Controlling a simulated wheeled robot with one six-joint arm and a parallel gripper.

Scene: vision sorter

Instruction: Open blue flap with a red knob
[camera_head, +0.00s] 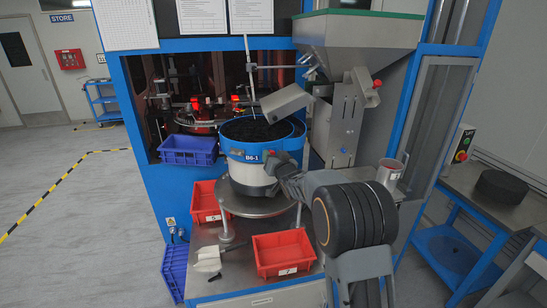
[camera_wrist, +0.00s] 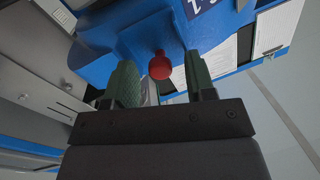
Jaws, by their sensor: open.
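The red knob (camera_wrist: 160,67) stands out from a blue panel (camera_wrist: 125,38) in the wrist view, which appears to be the blue flap. My gripper (camera_wrist: 161,75) is open, with one green-padded finger on each side of the knob, and shows a gap to both pads. I cannot tell how deep the knob sits between the fingers. In the head view my gripper (camera_head: 274,166) is at the front right of the round feeder bowl's blue band (camera_head: 236,150), by the label B6-1. My gripper hides most of the knob and flap there.
A metal hopper (camera_head: 357,40) and chute (camera_head: 287,101) stand above and behind the bowl. Red bins (camera_head: 284,252) (camera_head: 206,203) sit on the bench below, and a blue crate (camera_head: 188,149) is at left. A side table (camera_head: 490,192) is at right. Open floor lies at left.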

